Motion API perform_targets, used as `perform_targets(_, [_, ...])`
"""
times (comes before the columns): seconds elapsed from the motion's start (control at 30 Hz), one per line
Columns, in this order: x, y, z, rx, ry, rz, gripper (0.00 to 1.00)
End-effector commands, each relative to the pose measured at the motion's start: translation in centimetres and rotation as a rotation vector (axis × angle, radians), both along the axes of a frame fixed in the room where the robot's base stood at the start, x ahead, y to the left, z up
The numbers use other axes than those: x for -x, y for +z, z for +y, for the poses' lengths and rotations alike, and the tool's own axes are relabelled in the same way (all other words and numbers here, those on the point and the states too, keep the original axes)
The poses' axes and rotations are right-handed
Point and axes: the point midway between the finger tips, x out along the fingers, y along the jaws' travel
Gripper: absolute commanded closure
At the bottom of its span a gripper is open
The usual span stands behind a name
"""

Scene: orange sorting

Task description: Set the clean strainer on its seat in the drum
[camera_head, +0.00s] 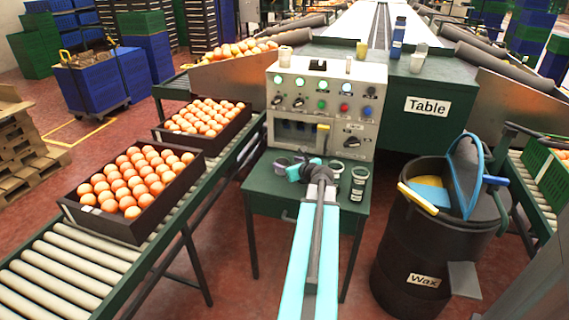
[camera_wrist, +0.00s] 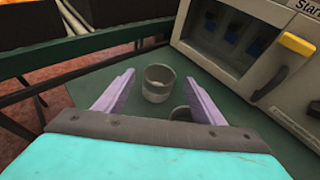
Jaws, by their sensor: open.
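My gripper (camera_wrist: 154,98) is open over the small green table (camera_wrist: 85,95), its two purple fingers apart. A small grey round cup-like vessel (camera_wrist: 158,77) stands upright between and just beyond the fingertips, not gripped. A second round vessel (camera_wrist: 181,112) is mostly hidden behind my gripper body. I cannot tell whether either is the strainer. In the head view, my gripper (camera_head: 296,166) is at the table's left part. The black drum (camera_head: 418,245) marked Wax stands to the right, with a raised blue-edged lid (camera_head: 464,175). Its seat cannot be made out.
A small cup (camera_head: 336,171) and a labelled jar (camera_head: 359,182) stand on the table's right part. A control box (camera_head: 328,105) rises behind them. Trays of oranges (camera_head: 130,205) lie on the left conveyor.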

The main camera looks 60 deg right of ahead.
Motion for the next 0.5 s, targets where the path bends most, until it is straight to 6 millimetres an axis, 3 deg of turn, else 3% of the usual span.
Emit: perform_targets(0.5, [4.4,2.1,2.4,0.001,0.0,0.0,0.37])
